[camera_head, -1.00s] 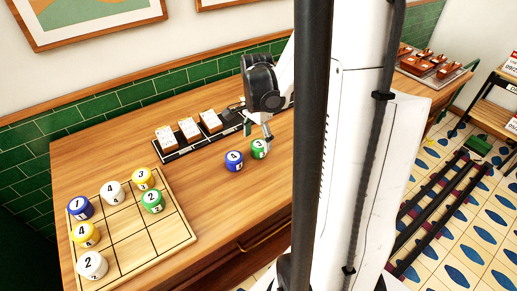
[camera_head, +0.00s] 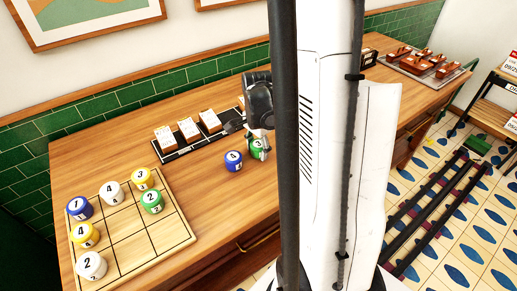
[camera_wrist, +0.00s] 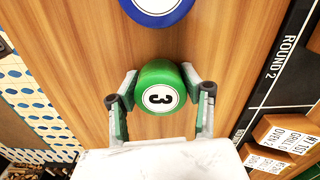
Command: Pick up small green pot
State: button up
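The small green pot (camera_head: 256,149) bears a number 3 and stands on the wooden counter, right of a blue pot numbered 4 (camera_head: 233,161). In the head view my gripper (camera_head: 262,146) is down at the green pot and partly hides it. In the wrist view the green pot (camera_wrist: 160,88) sits between the two fingers of my gripper (camera_wrist: 160,80), one on each side. The fingers look open around it; whether they touch its sides is hard to tell. The blue pot also shows at the top of the wrist view (camera_wrist: 157,8).
A wooden grid board (camera_head: 133,243) with several numbered pots lies at the left. A black rack (camera_head: 193,147) with order cards stands behind the pots. A tray of brown blocks (camera_head: 428,67) is at the far right. Counter between board and pots is clear.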

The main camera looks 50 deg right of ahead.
jog(key=c, duration=0.4)
